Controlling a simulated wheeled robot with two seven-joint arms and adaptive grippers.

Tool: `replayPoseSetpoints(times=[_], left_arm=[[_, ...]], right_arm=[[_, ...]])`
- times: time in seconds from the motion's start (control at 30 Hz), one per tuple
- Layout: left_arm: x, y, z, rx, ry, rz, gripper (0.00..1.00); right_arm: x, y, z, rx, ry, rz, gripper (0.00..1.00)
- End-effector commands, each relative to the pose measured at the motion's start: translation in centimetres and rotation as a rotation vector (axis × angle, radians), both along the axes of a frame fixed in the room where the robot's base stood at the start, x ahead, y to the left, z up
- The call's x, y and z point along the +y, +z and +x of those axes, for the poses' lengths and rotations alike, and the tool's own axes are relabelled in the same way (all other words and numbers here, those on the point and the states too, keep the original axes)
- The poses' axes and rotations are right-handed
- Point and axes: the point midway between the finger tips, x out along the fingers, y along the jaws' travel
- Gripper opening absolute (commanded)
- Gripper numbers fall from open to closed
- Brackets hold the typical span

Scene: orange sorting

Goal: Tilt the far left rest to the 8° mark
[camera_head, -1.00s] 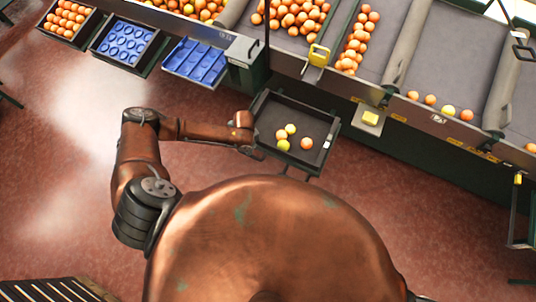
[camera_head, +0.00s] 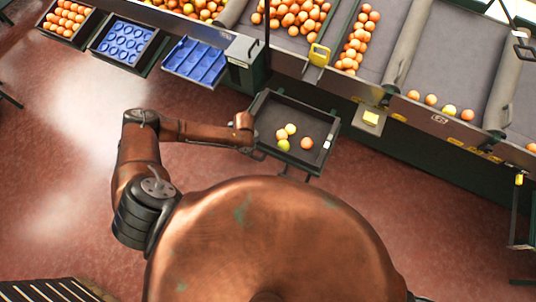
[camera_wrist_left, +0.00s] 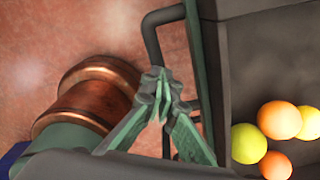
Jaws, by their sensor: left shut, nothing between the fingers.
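The far left rest (camera_head: 62,41) is a dark frame at the top left of the head view, bearing a tray full of oranges; its angle marks are too small to read. My left gripper (camera_head: 250,150) is far from it, low beside the left edge of a black bin (camera_head: 268,103). In the left wrist view my left gripper (camera_wrist_left: 160,85) has its green fingers together with nothing between them, close to the bin's dark bent handle bar (camera_wrist_left: 150,32). I cannot tell whether they touch. My right gripper does not show.
The black bin holds a few orange and yellow fruits (camera_head: 306,143). Two blue trays (camera_head: 122,42) (camera_head: 196,60) sit right of the far left rest. The sorting line with conveyor belts (camera_head: 445,60) runs along the top.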

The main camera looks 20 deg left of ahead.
Motion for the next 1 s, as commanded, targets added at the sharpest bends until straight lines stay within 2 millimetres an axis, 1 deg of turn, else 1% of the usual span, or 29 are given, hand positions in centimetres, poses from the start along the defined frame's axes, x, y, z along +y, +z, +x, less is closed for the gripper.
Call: replayPoseSetpoints(times=[0.53, 1.0], left_arm=[[0.0, -0.7, 0.0, 0.000, 0.000, 0.000, 0.00], [0.0, -1.3, 0.0, 0.000, 0.000, 0.000, 0.00]], right_arm=[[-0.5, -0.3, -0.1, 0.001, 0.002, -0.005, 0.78], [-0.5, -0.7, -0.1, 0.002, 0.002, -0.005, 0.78]])
